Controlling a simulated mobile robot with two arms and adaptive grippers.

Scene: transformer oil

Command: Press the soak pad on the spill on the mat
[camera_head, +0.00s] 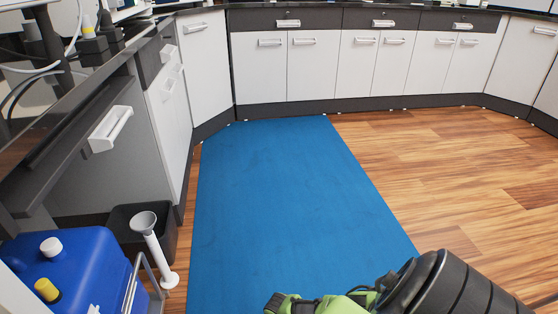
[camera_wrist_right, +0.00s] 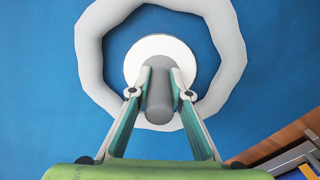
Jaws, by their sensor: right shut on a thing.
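The blue mat (camera_head: 275,190) lies flat on the wood floor, and it fills most of the right wrist view (camera_wrist_right: 40,100). My right gripper (camera_wrist_right: 161,93) is shut on the grey handle of the soak pad (camera_wrist_right: 136,66), a round white disc. The pad is over the mat, inside the opening of a thick white ring (camera_wrist_right: 88,40). I cannot tell whether the pad touches the mat. No spill shows; the area under the pad is hidden. In the head view my right arm reaches the bottom edge, and pad and ring are out of frame. My left gripper is not in view.
A blue canister (camera_head: 75,270) with white and yellow caps stands at lower left, near a dark bin (camera_head: 128,218) and a white funnel-topped stand (camera_head: 152,240). White cabinets (camera_head: 260,70) line the back and left. Wood floor (camera_head: 440,160) right of the mat is clear.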

